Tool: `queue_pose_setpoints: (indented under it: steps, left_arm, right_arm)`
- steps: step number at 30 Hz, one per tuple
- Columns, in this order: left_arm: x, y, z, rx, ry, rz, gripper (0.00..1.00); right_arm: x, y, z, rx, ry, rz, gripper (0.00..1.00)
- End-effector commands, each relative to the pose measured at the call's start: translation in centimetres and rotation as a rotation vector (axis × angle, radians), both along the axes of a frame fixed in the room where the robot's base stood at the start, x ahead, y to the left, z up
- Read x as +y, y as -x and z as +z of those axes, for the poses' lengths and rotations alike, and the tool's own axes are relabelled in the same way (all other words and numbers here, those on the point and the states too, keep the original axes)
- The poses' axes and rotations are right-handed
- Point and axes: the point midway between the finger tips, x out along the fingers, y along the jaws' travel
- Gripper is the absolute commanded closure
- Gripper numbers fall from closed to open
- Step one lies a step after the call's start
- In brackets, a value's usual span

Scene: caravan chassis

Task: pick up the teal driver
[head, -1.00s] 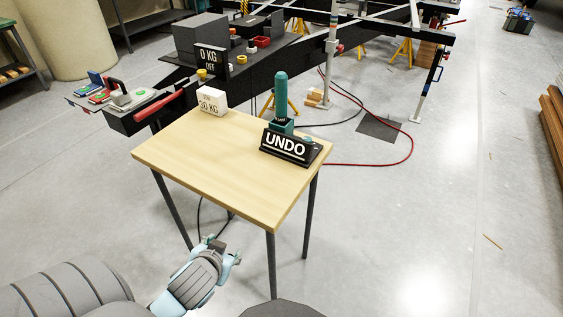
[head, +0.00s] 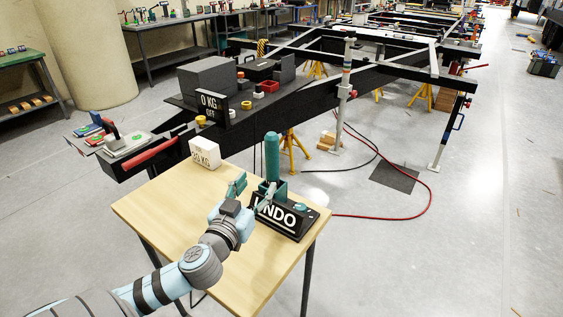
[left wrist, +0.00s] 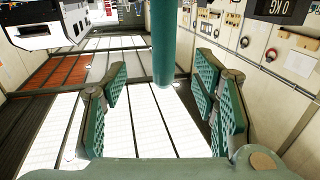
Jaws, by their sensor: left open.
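The teal driver (head: 272,155) stands upright in a holder behind the black UNDO sign (head: 286,218) on the wooden table (head: 165,212). My left gripper (head: 253,192) is open, just left of the driver at the height of its lower part. In the left wrist view, which is upside down, the driver's handle (left wrist: 163,42) hangs from the top edge between the two spread green finger pads of my gripper (left wrist: 163,105). It looks to be ahead of the pads, and I see no contact. Its lower end is out of that view. My right gripper is not in view.
A white 30 KG block (head: 204,154) stands at the table's back edge. Behind it is the black chassis with a 0 KG OFF sign (head: 212,106) and a red handle (head: 151,157). The table's left part is clear.

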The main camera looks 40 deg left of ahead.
Motion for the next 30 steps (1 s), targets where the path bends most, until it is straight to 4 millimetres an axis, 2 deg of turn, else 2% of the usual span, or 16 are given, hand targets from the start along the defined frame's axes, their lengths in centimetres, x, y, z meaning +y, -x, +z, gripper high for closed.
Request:
queue_pose_setpoints:
  steps: [7,13,18,21,26,30]
  left_arm:
    - [2.1,-5.8,-0.1,-0.002,0.004,0.01,0.46]
    - [2.8,-8.6,-0.2,-0.001,0.004,0.007,0.46]
    - [3.6,-11.7,-0.4,0.0,0.004,0.005,0.46]
    - [3.8,-12.5,-0.4,0.001,0.002,0.003,0.46]
    - [3.7,-12.5,-0.4,0.002,0.001,0.002,0.46]
    - [3.7,-12.5,-0.4,0.002,0.001,0.002,0.68]
  right_arm:
    - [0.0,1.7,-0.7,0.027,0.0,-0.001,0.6]
    - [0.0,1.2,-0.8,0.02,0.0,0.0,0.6]
    - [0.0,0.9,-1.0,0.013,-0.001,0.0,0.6]
    - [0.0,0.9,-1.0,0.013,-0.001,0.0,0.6]
    - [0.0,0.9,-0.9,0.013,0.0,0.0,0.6]
    - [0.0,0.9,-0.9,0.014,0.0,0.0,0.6]
